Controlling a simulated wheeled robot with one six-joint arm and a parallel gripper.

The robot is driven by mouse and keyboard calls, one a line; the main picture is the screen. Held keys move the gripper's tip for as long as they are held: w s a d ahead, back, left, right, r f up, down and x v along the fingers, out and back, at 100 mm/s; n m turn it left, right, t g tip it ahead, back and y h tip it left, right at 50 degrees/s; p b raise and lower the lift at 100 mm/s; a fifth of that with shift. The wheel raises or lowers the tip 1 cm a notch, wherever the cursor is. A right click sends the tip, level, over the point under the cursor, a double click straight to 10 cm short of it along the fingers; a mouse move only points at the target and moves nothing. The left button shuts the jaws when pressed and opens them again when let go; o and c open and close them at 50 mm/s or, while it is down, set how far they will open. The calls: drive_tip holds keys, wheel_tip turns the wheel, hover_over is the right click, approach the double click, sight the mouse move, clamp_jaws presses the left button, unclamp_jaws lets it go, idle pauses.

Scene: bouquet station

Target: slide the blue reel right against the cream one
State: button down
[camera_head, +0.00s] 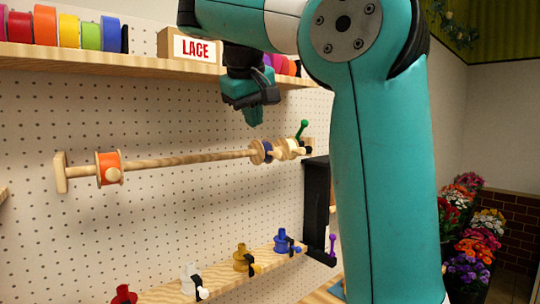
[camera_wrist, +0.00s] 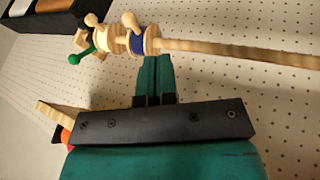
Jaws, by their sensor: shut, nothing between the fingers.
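The blue reel (camera_head: 258,152), with wooden flanges, hangs on a wooden rod toward its right end. The cream reel (camera_head: 291,146) is just to its right, near the rod's end. In the wrist view the blue reel (camera_wrist: 137,43) and cream reel (camera_wrist: 115,40) sit close together with no clear gap; I cannot tell whether their flanges touch. My gripper (camera_head: 254,118) is shut and empty, pointing down above the rod near the blue reel. In the wrist view its fingertips (camera_wrist: 155,60) appear beside the blue reel's rod-side flange; contact is unclear.
An orange reel (camera_head: 108,170) hangs at the rod's left end. A green-knobbed piece (camera_head: 301,128) sticks up by the cream reel. The rod's middle is clear.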

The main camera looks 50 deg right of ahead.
sight(270, 146)
drive_tip(key=d+f+b, duration=0.1)
drive_tip(key=d+f, duration=0.1)
drive_tip(key=d+f+b, duration=0.4)
drive_tip(key=f, duration=0.1)
drive_tip(key=shift+w, duration=0.4)
drive_tip(key=shift+d+f, duration=0.1)
drive_tip(key=shift+d, duration=0.4)
